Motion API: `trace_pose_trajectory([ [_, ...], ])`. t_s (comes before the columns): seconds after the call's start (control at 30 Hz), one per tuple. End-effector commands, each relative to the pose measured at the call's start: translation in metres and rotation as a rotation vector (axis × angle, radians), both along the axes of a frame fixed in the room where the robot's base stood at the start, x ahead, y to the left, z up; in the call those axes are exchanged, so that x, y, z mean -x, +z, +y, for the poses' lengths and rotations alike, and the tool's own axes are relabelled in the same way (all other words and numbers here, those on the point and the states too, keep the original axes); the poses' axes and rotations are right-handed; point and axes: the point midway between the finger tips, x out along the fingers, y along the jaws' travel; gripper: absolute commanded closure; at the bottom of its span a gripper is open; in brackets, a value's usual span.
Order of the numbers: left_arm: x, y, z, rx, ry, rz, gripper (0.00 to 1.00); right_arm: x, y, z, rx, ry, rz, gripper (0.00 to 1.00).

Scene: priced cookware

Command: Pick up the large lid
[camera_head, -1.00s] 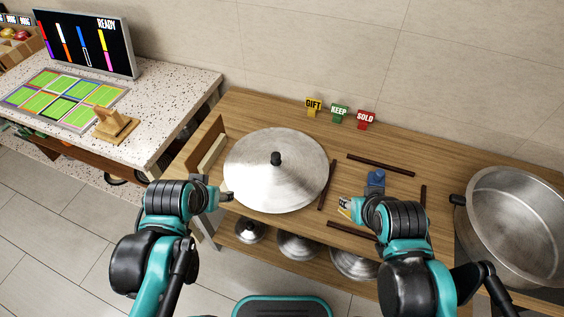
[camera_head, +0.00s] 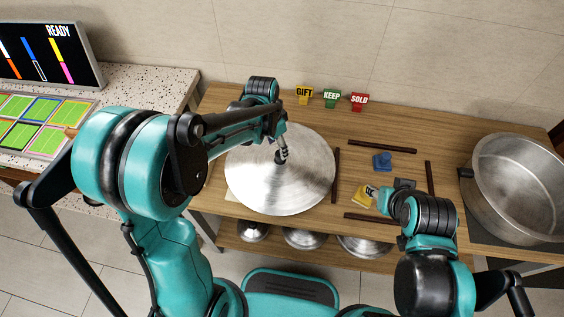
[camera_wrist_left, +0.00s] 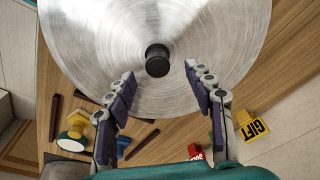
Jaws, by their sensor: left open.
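The large lid (camera_head: 255,185) is a round brushed-metal disc with a black knob, lying on the wooden counter. It fills the top of the left wrist view (camera_wrist_left: 100,30), where its knob (camera_wrist_left: 157,60) shows clearly. My left gripper (camera_head: 282,155) is over the lid's middle, close to the knob. In the left wrist view its two fingers (camera_wrist_left: 160,80) are spread, with the knob just beyond the tips and nothing between them. My right gripper (camera_head: 384,201) is low at the counter's right part, beside a yellow labelled block (camera_head: 367,194); its jaws are unclear.
A large steel pot (camera_head: 515,180) stands at the right. Dark strips (camera_head: 383,146) and a blue block (camera_head: 381,161) lie right of the lid. GIFT (camera_head: 304,95), KEEP (camera_head: 331,98) and SOLD (camera_head: 359,101) tags stand behind. Smaller lids (camera_head: 304,238) are on the shelf below.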

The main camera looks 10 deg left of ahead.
Motion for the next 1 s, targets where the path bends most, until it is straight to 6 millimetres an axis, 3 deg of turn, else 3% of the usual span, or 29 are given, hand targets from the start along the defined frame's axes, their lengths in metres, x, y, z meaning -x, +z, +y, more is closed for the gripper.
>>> trace_pose_trajectory([
  [0.4,-0.003,-0.054,-0.009,0.0,0.001,-0.001,0.47,0.0,-0.028,0.0,0.0,0.0,0.0,0.6],
  [0.67,-0.004,-0.056,-0.01,0.0,0.002,-0.002,0.47,0.0,-0.027,0.0,0.0,0.0,0.0,0.6],
  [0.87,-0.004,-0.056,-0.01,0.0,0.002,-0.002,0.99,0.0,-0.027,0.0,0.0,0.0,0.0,0.6],
  [1.0,-0.004,-0.056,-0.01,0.0,0.002,-0.003,1.0,0.0,-0.027,0.0,0.0,0.0,0.0,0.6],
])
